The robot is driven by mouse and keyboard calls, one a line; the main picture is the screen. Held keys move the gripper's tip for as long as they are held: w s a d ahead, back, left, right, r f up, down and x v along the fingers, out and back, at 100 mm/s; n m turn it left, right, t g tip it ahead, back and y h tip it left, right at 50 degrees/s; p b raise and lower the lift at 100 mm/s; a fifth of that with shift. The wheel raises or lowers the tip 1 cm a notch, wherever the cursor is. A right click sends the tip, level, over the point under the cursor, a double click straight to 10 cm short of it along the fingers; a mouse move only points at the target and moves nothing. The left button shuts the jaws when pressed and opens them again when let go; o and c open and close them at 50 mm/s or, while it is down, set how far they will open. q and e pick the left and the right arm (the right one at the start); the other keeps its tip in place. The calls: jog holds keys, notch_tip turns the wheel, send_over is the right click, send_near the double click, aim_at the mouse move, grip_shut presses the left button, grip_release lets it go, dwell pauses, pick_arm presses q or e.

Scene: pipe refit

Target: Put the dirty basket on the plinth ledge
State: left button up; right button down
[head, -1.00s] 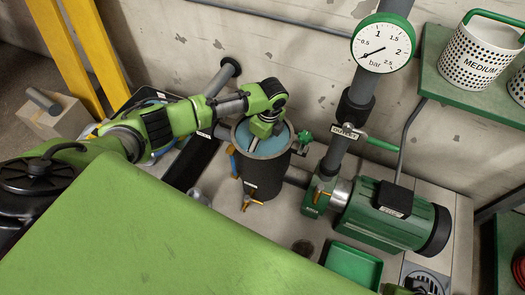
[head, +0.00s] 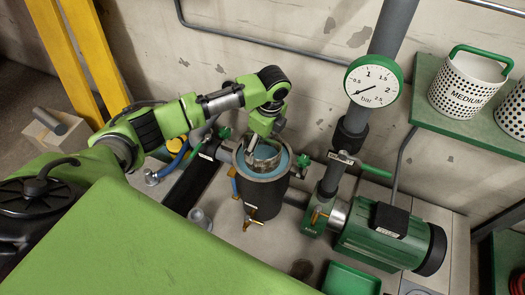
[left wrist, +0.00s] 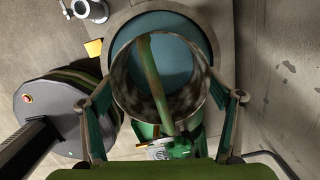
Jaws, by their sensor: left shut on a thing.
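The dirty basket (head: 266,158) is a stained grey, perforated cylinder. It shows in the mouth of the dark round strainer housing (head: 262,196), partly raised, over blue-tinted water. In the left wrist view the basket (left wrist: 122,88) is seen from above, with a worn green handle (left wrist: 155,82) across its opening. My left gripper (head: 263,143) is above the housing, shut on the basket, with a finger on either side in the wrist view. The basket's lower part is hidden. The pale plinth (head: 226,230) extends around the housing and pump. My right gripper is out of view.
A pipe with a pressure gauge (head: 373,82) rises right of the housing. A green pump (head: 385,240) and green tray (head: 350,279) lie further right. A green shelf (head: 438,100) holds dotted baskets, one marked MEDIUM (head: 463,85). Bare plinth shows in front of the housing.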

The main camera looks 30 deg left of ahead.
pick_arm(q)
jog(key=shift+r+p, duration=0.5)
jog(key=shift+r, duration=2.35)
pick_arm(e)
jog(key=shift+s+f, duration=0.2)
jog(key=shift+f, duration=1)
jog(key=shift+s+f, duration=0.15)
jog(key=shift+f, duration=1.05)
